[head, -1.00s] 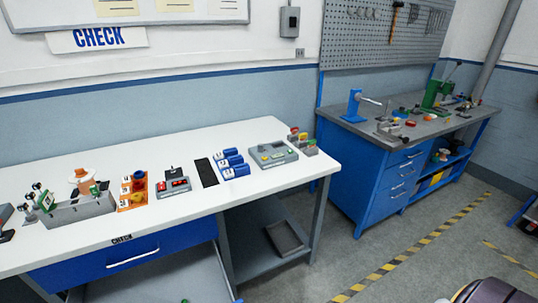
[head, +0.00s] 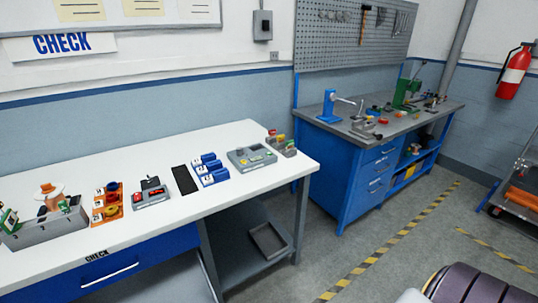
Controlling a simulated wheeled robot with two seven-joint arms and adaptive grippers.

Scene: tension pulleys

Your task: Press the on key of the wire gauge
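Two small devices with keys stand on the white bench (head: 150,228); I cannot tell for sure which is the wire gauge. One is a small grey unit with red parts on its front and a black block on top (head: 150,192). Neither of my grippers is in view, and nothing touches either device.
Between the devices lie a black mat (head: 185,180) and blue bins (head: 209,169). An orange holder (head: 106,204) and a grey fixture (head: 46,228) stand left. A blue workbench (head: 365,180) stands right, beyond open floor. A fire extinguisher (head: 513,72) hangs above a cart (head: 515,190).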

